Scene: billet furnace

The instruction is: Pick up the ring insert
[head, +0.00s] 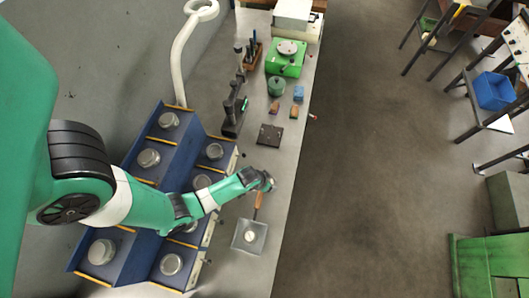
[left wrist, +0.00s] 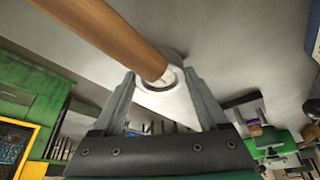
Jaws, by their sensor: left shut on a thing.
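Whether the shaft touches the plate I cannot tell. My right gripper is out of view.
Behind my gripper are a dark square plate (head: 269,134), small blocks, a dark green round piece (head: 276,86) and a green device (head: 279,66).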

